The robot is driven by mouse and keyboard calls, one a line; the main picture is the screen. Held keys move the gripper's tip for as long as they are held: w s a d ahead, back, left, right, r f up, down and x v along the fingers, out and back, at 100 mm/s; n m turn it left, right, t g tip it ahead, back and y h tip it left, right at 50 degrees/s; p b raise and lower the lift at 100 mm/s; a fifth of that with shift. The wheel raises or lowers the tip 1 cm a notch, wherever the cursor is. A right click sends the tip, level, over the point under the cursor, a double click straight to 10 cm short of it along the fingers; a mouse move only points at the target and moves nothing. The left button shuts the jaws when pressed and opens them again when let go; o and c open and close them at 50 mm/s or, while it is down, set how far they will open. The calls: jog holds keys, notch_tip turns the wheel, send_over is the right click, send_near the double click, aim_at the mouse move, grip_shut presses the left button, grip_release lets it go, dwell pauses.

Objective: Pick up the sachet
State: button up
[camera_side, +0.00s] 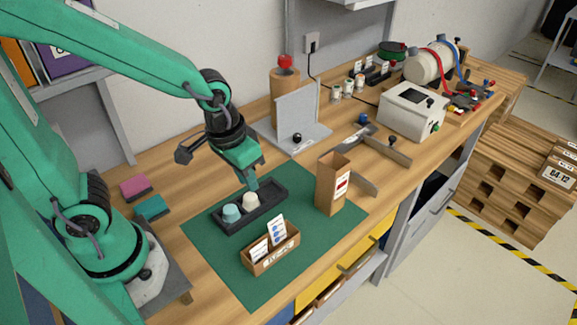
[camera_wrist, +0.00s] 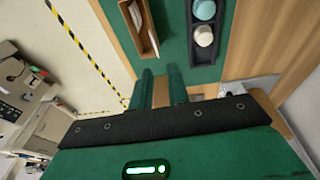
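Two white sachets with printed faces stand in a small open cardboard box (camera_side: 273,258) on the green mat. The taller sachet (camera_side: 278,230) sticks up above the rim, and the other sachet (camera_side: 260,249) leans lower at the left. Both show from above in the wrist view, the box (camera_wrist: 153,40) at upper left. My gripper (camera_side: 251,184) points down over the far part of the black tray, behind and above the box and away from the sachets. In the wrist view my gripper's two fingers (camera_wrist: 162,78) are apart with nothing held between them.
The black tray (camera_side: 264,213) holds a teal cup (camera_side: 231,212) and a cream cup (camera_side: 250,199). A tall brown paper carton (camera_side: 331,185) stands right of the tray. A grey angled bracket (camera_side: 298,113) stands behind. Bare green mat (camera_side: 215,249) lies left of the box.

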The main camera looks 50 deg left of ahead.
jog(key=g, duration=0.2)
send_over(260, 242)
jog(key=shift+y, duration=0.3)
notch_tip(260, 242, down, 10)
jog(key=shift+f, duration=0.1)
jog(key=shift+f, duration=1.25)
jog(key=shift+f, duration=2.6)
grip_shut()
